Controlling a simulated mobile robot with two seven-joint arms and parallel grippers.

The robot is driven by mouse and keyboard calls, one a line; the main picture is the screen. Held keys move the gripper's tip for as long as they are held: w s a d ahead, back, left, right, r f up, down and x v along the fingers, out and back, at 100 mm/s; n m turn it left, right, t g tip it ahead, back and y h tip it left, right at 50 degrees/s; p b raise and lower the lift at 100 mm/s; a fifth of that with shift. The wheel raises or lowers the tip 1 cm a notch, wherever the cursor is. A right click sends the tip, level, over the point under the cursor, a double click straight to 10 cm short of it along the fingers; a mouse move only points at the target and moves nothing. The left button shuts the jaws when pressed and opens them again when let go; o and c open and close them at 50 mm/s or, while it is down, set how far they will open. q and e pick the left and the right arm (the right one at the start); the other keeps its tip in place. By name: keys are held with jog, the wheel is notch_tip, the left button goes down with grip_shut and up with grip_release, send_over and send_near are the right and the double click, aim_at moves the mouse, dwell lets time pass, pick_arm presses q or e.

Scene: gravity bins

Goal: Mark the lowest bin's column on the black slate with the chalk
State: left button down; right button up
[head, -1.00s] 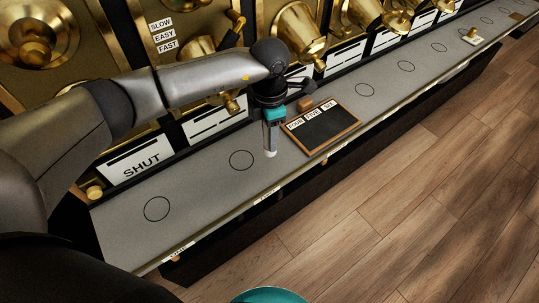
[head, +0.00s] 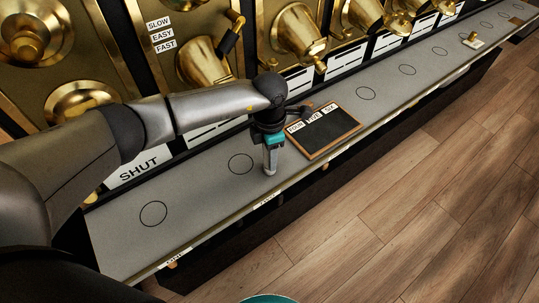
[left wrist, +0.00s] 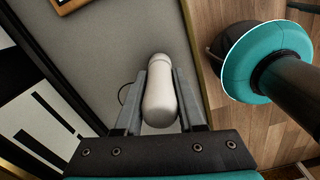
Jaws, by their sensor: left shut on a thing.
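The black slate (head: 328,131) lies on the grey counter in the head view. It has a wooden frame and three white labels along its far edge, which look like FOUR, FIVE and SIX. No mark shows on its dark face. My left gripper (head: 270,171) points down over the counter, left of the slate and apart from it. In the left wrist view it is shut on the white, rounded chalk (left wrist: 160,88). A corner of a wooden frame, likely the slate's (left wrist: 72,4), shows at that view's top. My right gripper is not in view.
Brass bins (head: 300,30) line the wall behind the counter (head: 200,205), above white label cards. Black circles (head: 153,214) mark the counter top. A small brass piece on a white card (head: 472,41) stands far right. The counter's front edge drops to a wooden floor (head: 400,190).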

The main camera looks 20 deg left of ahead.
pick_arm(q)
jog(key=c, duration=1)
grip_release()
jog(key=shift+f, duration=0.1)
jog(key=o, duration=0.5)
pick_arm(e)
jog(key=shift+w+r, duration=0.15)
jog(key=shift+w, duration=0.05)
pick_arm(q)
jog(key=shift+f, duration=0.1)
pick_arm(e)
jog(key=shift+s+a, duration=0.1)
pick_arm(q)
jog(key=r+p, duration=0.1)
jog(key=r, duration=0.3)
jog(key=r+p, duration=0.2)
jog(key=r, duration=0.3)
jog(key=r+p, duration=0.1)
jog(key=r, duration=0.4)
jog(key=shift+w+a+r, duration=0.1)
jog(key=shift+w+a, duration=0.1)
jog(key=shift+w, duration=0.05)
jog(key=shift+r, duration=0.55)
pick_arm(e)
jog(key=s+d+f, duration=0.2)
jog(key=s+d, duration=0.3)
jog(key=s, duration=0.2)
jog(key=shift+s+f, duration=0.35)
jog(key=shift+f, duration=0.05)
